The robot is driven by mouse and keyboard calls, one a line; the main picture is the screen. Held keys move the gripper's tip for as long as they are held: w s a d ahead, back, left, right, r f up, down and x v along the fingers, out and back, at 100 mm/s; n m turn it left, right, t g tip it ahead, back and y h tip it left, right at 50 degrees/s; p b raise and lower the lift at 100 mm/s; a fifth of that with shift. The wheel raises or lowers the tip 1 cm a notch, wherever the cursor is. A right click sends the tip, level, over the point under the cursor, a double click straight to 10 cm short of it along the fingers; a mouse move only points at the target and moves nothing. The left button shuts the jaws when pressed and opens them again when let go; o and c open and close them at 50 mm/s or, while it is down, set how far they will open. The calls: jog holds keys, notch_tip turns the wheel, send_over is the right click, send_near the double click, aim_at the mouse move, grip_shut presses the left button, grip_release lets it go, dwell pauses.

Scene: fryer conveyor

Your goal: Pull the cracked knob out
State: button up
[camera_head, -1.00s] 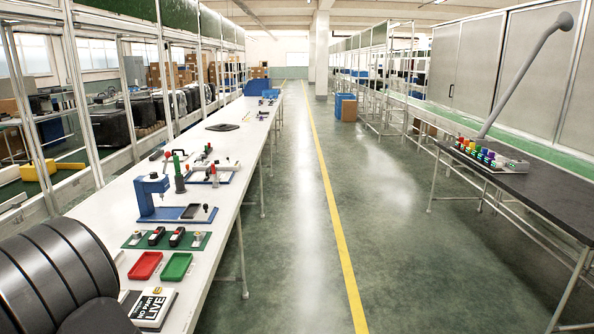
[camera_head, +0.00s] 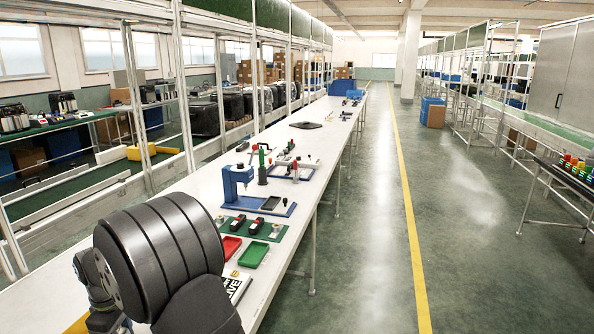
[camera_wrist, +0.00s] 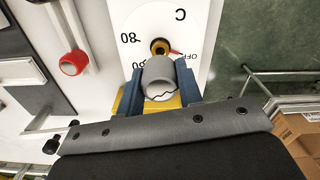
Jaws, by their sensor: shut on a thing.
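The cracked knob (camera_wrist: 160,72) is a grey cylinder with a dark jagged crack line across its near end, in the middle of the wrist view. My gripper (camera_wrist: 159,78) is shut on it, with a blue finger on each side. Just above it in the picture is a brass collar (camera_wrist: 159,46) with a dark centre, on a white dial plate (camera_wrist: 195,35) marked with numbers, a C and OFF. I cannot tell whether the knob still touches the stem. The gripper and knob do not show in the head view.
A yellow part (camera_wrist: 167,104) shows behind the fingers. A red ball-ended lever (camera_wrist: 73,62) is at left in the wrist view. The head view shows a long white bench (camera_head: 305,150) with a blue press (camera_head: 236,182), red tray (camera_head: 229,246) and green tray (camera_head: 252,256).

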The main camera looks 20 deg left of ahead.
jog(key=shift+r, duration=0.2)
jog(key=shift+r, duration=1.45)
